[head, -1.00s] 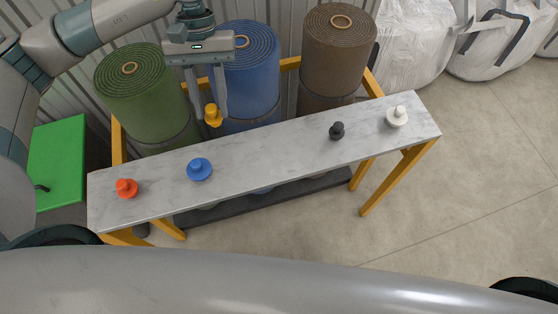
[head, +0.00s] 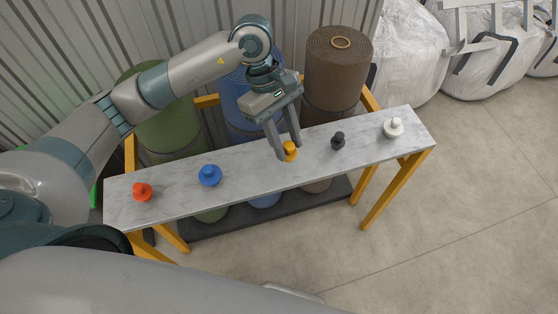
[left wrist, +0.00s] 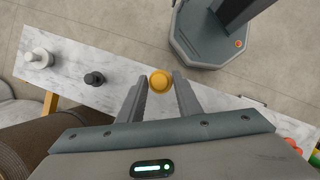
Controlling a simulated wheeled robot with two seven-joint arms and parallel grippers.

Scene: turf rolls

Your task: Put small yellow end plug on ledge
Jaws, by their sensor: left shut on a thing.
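The small yellow end plug (head: 290,150) is held between the fingers of my left gripper (head: 285,153), at the middle of the marble-topped ledge (head: 250,170). In the left wrist view the yellow plug (left wrist: 160,81) sits between the two fingertips (left wrist: 161,84), with the ledge (left wrist: 68,62) around it. The plug is at or just above the ledge top; I cannot tell if it touches. Fingers hide part of it in the head view. My right gripper is not in view.
On the ledge stand a red plug (head: 142,192), a blue plug (head: 210,175), a black plug (head: 338,141) and a white plug (head: 393,128). Green (head: 165,130), blue (head: 235,105) and brown (head: 335,70) turf rolls stand behind. White bags (head: 410,50) are at the back right.

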